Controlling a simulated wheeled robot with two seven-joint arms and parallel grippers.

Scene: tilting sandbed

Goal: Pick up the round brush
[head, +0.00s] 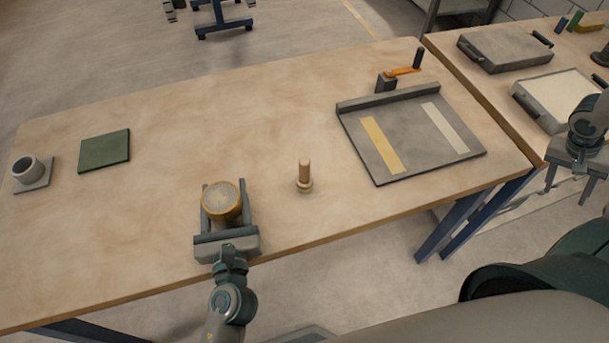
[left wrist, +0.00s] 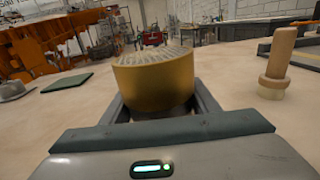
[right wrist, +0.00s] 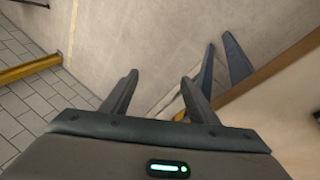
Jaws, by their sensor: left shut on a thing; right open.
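The round brush appears to be the small upright wooden piece with a knob handle and wider round foot (head: 304,175); it stands on the table to the right of my left gripper, apart from it. It also shows at the right of the left wrist view (left wrist: 277,62). My left gripper (head: 226,206) is shut on a yellow-brown cylinder with a textured grey top (head: 222,200), which fills the space between the fingers in the left wrist view (left wrist: 157,85). My right gripper (head: 570,180) is open and empty, beyond the table's right end, over the floor.
A grey board (head: 405,135) with a yellow and a pale strip lies at the right of the table (head: 240,120). A green square pad (head: 104,151) and a grey cup on a plate (head: 30,172) sit at the left. A second table holds trays (head: 505,48). The table's middle is clear.

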